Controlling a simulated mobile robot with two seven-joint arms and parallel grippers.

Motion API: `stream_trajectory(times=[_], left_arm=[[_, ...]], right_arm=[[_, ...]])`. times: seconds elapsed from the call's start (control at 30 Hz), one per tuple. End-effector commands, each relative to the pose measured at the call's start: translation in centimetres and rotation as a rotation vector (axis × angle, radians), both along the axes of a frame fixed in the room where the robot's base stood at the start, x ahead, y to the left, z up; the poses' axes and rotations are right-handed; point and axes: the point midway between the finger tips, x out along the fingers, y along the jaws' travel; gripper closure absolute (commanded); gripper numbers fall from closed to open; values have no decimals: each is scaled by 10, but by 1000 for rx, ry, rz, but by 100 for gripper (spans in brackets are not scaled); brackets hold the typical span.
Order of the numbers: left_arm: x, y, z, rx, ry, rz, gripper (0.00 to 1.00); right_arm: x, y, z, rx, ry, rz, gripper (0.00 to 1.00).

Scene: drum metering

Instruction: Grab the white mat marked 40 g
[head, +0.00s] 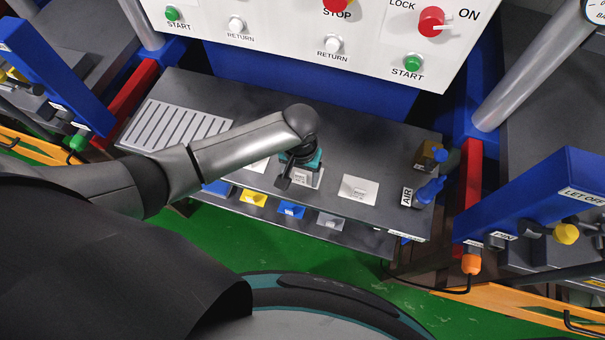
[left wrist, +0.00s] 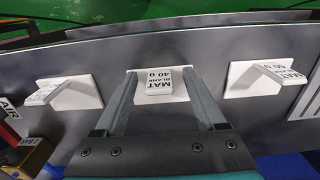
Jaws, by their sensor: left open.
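The white mat marked 40 g (left wrist: 166,84) lies on the dark grey shelf, with a raised tab bearing its label. In the left wrist view my left gripper (left wrist: 160,74) is open, with one finger on each side of the raised tab. I cannot tell whether the fingers touch it. In the head view my left gripper (head: 297,176) points down over this mat (head: 308,178), partly covering it.
Another white mat (head: 358,189) lies to the right, and a third (left wrist: 268,78) on the other side. A blue-handled AIR valve (head: 430,190) stands at the shelf's right end. A control panel (head: 300,30) rises behind. Yellow, blue and grey pieces sit lower in front.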

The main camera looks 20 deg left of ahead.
Motion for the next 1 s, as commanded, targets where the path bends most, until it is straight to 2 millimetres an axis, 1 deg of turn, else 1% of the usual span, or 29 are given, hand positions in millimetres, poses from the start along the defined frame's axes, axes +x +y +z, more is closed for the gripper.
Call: stream_trajectory(times=[0.17, 0.27, 0.8, 0.83, 1.0], left_arm=[[0, 0, 0, -1, -1, -1, 28], [0, 0, 1, -1, -1, -1, 38], [0, 0, 1, -1, 0, -1, 98], [0, 0, 1, -1, 0, -1, 100], [0, 0, 1, -1, -1, -1, 100]], right_arm=[[0, 0, 0, 0, 1, 0, 50], [0, 0, 0, 0, 1, 0, 50], [-1, 0, 0, 0, 1, -1, 50], [-1, 0, 0, 0, 1, -1, 50], [-1, 0, 0, 0, 1, -1, 50]])
